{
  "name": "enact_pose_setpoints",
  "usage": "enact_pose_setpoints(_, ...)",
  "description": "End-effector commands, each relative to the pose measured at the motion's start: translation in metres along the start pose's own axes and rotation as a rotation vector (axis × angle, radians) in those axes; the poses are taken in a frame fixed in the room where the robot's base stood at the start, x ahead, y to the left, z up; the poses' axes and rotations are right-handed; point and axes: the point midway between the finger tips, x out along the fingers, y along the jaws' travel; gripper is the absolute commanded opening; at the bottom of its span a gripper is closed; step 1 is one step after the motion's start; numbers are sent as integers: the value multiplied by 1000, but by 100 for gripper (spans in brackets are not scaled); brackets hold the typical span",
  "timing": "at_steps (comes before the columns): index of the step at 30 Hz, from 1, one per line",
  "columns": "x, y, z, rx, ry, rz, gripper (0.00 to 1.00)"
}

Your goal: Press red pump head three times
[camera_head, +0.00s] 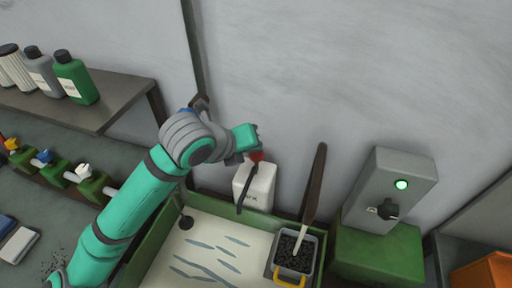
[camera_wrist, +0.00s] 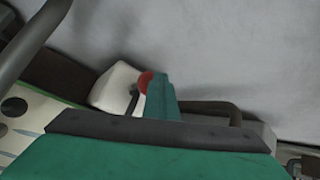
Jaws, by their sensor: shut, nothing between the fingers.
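The red pump head (camera_head: 257,156) sits on top of a white bottle (camera_head: 262,187) at the back edge of a green-rimmed tray. In the wrist view the red pump head (camera_wrist: 146,81) shows beside my gripper's teal finger, partly hidden by it, with the white bottle (camera_wrist: 112,86) behind. My gripper (camera_head: 250,148) is shut and empty, right above or against the pump head. I cannot tell whether it touches. The fingertips show only partly in the wrist view (camera_wrist: 160,90).
The green tray (camera_head: 137,254) holds pale liquid. A grey bucket (camera_head: 308,265) with dark granules and a brush stands at its right. A grey control box (camera_head: 393,190) with a lit green lamp and dark knob stands farther right. A shelf (camera_head: 122,100) with several bottles is at left.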

Motion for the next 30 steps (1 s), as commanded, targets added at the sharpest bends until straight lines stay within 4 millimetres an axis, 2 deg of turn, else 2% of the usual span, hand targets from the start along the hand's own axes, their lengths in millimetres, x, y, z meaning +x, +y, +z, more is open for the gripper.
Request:
enact_pose_setpoints(18,-20,-15,14,1,1,1,0)
enact_pose_setpoints(30,-22,-16,16,0,0,1,0)
